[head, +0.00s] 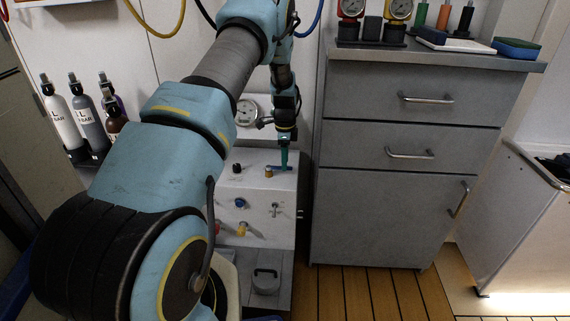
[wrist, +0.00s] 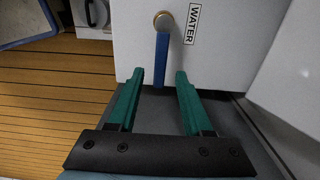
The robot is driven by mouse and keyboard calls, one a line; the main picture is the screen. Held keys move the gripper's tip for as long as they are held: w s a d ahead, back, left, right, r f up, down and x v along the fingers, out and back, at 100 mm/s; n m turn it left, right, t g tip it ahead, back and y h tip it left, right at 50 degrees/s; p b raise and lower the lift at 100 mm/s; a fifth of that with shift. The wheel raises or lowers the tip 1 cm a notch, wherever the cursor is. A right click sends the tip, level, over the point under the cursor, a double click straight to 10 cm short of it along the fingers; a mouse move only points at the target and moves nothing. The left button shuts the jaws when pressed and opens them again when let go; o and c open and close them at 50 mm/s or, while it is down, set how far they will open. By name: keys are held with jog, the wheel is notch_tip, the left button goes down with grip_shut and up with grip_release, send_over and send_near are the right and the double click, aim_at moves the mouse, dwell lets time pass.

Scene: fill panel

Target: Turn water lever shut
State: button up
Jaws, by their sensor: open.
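The water lever (wrist: 162,60) is a blue bar on a round brass pivot (wrist: 162,20), beside a "WATER" label (wrist: 192,24) on the white panel box. In the head view the blue lever (head: 281,168) lies on the box top, extending right from its pivot. My gripper (wrist: 159,76) is open, with two green fingers pointing toward the panel. In the wrist view the lever's free end appears between the fingertips, with a gap on both sides; I cannot tell the depth or any contact. In the head view my gripper (head: 284,164) points down just at the lever.
The white box (head: 252,192) carries a black knob (head: 237,168), a blue knob (head: 240,203), a toggle (head: 275,210) and a yellow fitting (head: 242,229). A gauge (head: 247,112) is behind. A grey drawer cabinet (head: 400,180) stands close on the right. Bottles (head: 85,115) stand left.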

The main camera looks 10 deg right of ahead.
jog(key=shift+f, duration=0.6)
grip_shut()
dwell(1.1)
